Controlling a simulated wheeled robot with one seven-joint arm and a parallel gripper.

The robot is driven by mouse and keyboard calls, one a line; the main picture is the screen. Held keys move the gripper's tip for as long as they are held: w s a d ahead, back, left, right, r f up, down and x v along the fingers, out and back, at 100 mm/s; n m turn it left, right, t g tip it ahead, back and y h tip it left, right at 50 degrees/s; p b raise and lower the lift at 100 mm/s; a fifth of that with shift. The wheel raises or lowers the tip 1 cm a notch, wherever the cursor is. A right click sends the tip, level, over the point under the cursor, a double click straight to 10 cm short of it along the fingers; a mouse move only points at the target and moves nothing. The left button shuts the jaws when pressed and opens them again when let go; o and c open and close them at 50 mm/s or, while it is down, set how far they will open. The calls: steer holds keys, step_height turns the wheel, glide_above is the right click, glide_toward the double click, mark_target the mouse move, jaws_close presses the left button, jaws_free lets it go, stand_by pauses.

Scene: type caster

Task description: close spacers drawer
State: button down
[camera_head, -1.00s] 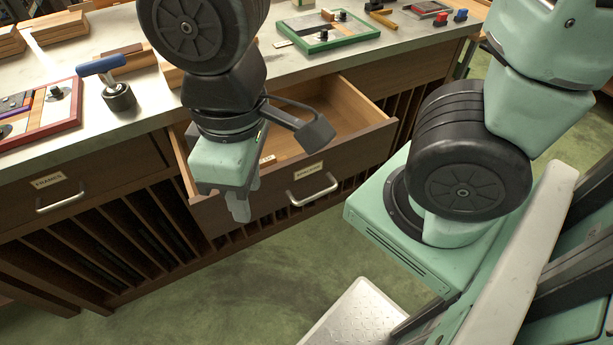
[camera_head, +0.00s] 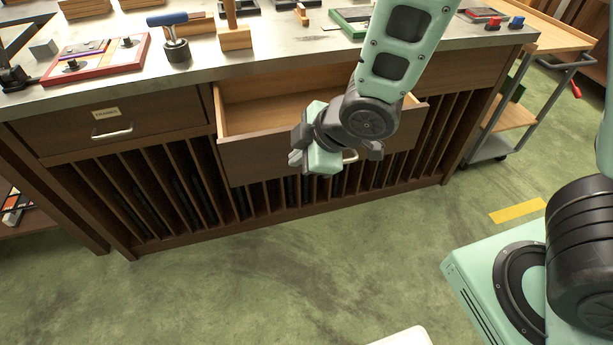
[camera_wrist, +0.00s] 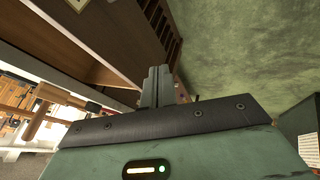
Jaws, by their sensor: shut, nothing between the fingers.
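The spacers drawer (camera_head: 257,160) stands pulled out from the workbench in the head view, its inside showing above the front board. Its label is hidden behind my arm, and only a bit of its metal handle (camera_head: 350,156) shows. My gripper (camera_head: 296,158) is in front of the drawer's front board, with its fingers pointing left in the picture. The fingers are shut and empty. In the wrist view the shut fingers (camera_wrist: 157,86) show beside a brown wooden surface; I cannot tell whether they touch it.
The closed frames drawer (camera_head: 105,125) is to the left, with its own handle. Slatted racks (camera_head: 160,195) run below the drawers. A wooden cart (camera_head: 520,110) stands at the right.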

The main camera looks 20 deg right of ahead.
glide_toward(277, 161)
steer(key=a+f, duration=0.2)
steer(key=w+a+f, duration=0.1)
steer(key=a+f, duration=0.1)
steer(key=shift+w+f, duration=0.1)
steer(key=shift+f, duration=0.3)
steer(key=shift+w+f, duration=0.1)
steer(key=shift+w, duration=0.35)
steer(key=shift+p, duration=0.3)
